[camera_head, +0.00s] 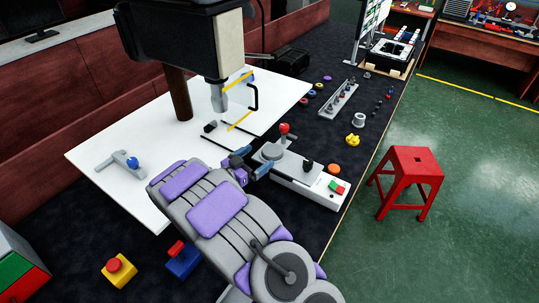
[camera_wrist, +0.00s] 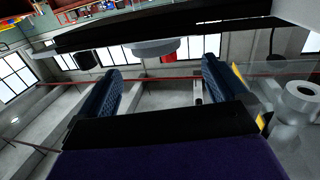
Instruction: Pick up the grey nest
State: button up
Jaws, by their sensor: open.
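A low round grey piece (camera_head: 272,151), which I take to be the grey nest, sits on a long light-grey box on the dark bench. I cannot be sure of its identity. My gripper (camera_head: 250,162) is just left of it at the box's near end, with its blue fingers apart and nothing held. In the wrist view, my gripper (camera_wrist: 162,85) shows two open fingers with empty space between them. The view looks upside down, and the round grey piece (camera_wrist: 155,48) shows beyond the fingers, between their lines. Contact is not visible.
The dark press head (camera_head: 190,45) hangs over the white table (camera_head: 115,185) behind my gripper. A grey cup (camera_head: 359,119) and yellow piece (camera_head: 352,139) stand to the right.

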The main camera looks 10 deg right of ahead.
aim_at(265, 155)
jog(key=d, duration=0.1)
jog(key=w+d+f+b, duration=0.1)
jog(key=d, duration=0.1)
jog(key=w+d, duration=0.1)
jog(key=shift+w+d+f+b, duration=0.1)
jog(key=shift+d+f+b, duration=0.05)
jog(key=shift+d+b, duration=0.25)
jog(key=shift+w+d, duration=0.25)
jog(key=shift+w, duration=0.1)
jog(key=shift+w+a, duration=0.15)
jog(key=shift+a, duration=0.1)
jog(key=shift+d, duration=0.35)
jog(key=c, duration=0.5)
jog(key=shift+a, duration=0.1)
jog(key=c, duration=0.6)
